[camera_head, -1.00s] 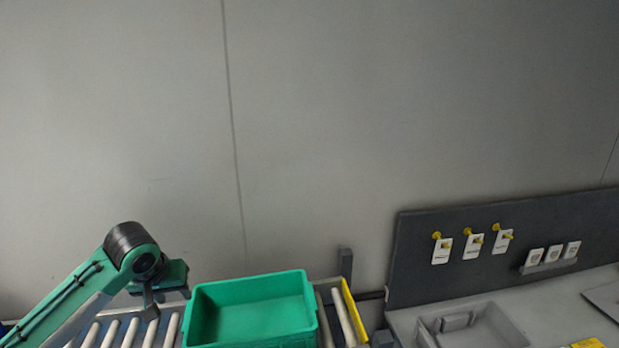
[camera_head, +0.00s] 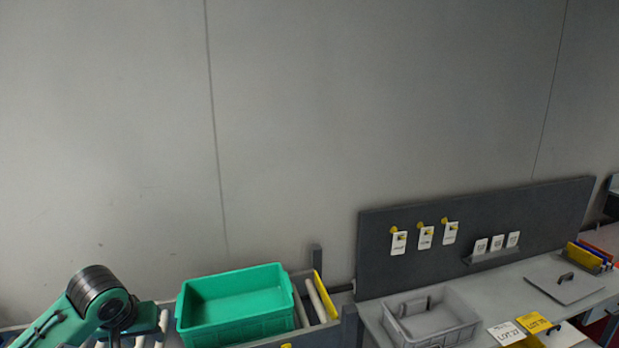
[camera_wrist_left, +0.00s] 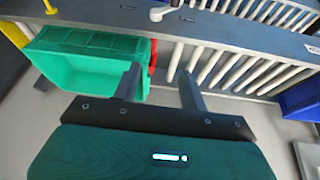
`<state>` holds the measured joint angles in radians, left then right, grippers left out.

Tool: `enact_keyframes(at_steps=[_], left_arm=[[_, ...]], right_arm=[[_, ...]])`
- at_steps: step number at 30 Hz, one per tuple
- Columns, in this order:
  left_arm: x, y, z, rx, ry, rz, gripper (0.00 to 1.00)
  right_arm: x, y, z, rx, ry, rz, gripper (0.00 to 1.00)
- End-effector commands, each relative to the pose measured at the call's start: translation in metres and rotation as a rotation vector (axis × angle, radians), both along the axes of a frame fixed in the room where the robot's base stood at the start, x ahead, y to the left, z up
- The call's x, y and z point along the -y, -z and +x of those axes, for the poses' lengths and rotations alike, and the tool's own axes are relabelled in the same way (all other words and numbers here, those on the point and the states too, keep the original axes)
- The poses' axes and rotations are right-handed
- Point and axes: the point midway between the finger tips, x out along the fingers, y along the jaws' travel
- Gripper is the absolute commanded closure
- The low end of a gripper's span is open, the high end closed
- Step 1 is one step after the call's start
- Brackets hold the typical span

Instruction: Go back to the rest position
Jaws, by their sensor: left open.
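My left arm comes in at the lower left of the head view, beside the green crate; its fingers are cut off or hidden there. In the left wrist view my left gripper (camera_wrist_left: 160,82) shows two dark fingers spread apart with nothing between them. It is open and hangs over the roller conveyor (camera_wrist_left: 240,65). The green crate (camera_head: 240,325) stands on the conveyor to the right of the arm and looks empty. It also shows in the left wrist view (camera_wrist_left: 90,75), left of the fingers. My right gripper is not in view.
A grey table at right holds a grey tray (camera_head: 462,334), a flat grey lid (camera_head: 580,288) and yellow and white lot cards (camera_head: 533,322). A dark board (camera_head: 400,270) with hanging tags stands behind it. A blue bin (camera_wrist_left: 302,98) shows at the right of the wrist view.

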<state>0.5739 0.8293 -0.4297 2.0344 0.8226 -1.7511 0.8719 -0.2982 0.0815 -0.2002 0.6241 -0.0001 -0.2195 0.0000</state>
Motion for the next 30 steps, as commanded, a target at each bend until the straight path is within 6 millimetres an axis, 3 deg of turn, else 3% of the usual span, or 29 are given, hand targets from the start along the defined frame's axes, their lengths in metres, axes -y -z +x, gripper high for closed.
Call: enact_keyframes(at_steps=[3,14,21,30], left_arm=[[0.011,0.015,-0.006,-0.004,0.035,-0.001,0.56],[0.053,0.073,-0.042,-0.009,0.179,0.001,0.56],[0.094,0.127,-0.097,-0.005,0.305,-0.006,0.56],[0.12,0.172,-0.18,-0.009,0.387,0.01,0.56]], right_arm=[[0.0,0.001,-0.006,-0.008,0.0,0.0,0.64],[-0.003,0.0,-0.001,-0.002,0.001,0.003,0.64],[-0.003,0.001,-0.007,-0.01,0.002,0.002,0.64],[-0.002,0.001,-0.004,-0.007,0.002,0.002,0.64]])
